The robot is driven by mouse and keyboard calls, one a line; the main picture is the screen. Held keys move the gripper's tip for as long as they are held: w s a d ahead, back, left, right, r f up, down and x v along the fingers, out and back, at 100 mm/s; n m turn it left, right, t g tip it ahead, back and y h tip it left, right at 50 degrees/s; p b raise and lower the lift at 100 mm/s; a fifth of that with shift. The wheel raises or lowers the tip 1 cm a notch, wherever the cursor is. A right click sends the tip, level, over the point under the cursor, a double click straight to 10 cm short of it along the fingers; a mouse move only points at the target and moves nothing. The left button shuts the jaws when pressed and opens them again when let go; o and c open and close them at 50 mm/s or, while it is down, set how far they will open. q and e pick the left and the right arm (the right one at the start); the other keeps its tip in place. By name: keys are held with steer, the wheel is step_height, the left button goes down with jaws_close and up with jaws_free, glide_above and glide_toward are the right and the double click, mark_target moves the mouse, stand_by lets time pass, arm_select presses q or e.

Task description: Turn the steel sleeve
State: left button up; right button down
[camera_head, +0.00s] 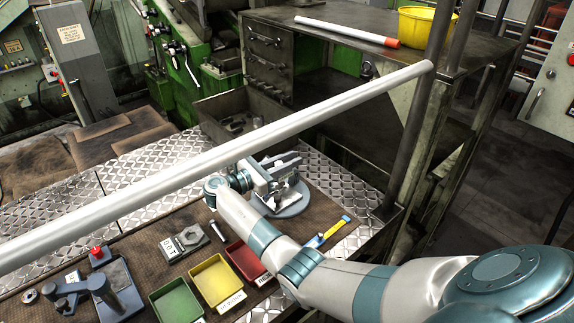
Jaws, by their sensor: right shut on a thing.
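My right arm comes in from the lower right, and its gripper (284,180) is at the small vise-like fixture on a round grey base (294,207). The gripper is shut on a small steel piece at the top of the fixture, which I take to be the steel sleeve (283,169). The sleeve is small in the picture and mostly hidden by the jaws, so its tilt cannot be told. My left gripper is not in view.
A long pale pipe (150,190) crosses the view just above the gripper. Green (177,303), yellow (216,283) and red (246,262) trays, a grey block (184,243) and a blue-grey press (112,290) stand on the bench. A drawer cabinet (268,65) stands behind.

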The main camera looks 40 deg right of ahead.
steer(key=m+g+b, duration=0.2)
steer(key=g+b, duration=0.1)
steer(key=s+m+g+y+b, duration=0.1)
steer(key=m+g+b, duration=0.1)
steer(key=g+b, duration=0.1)
steer(key=m+g+y+b, duration=0.1)
steer(key=m+g+b, duration=0.1)
steer(key=g+b, duration=0.1)
steer(key=shift+s+a+f, duration=0.2)
steer(key=shift+s+a, duration=0.1)
steer(key=shift+s, duration=0.1)
steer(key=shift+s+r+m+g+y+b, duration=0.15)
steer(key=shift+m+g+y+b, duration=0.4)
steer(key=shift+b, duration=0.7)
steer(key=shift+r, duration=0.1)
steer(key=c, duration=1.7)
jaws_free()
steer(key=shift+o, duration=0.7)
steer(key=shift+r, duration=0.1)
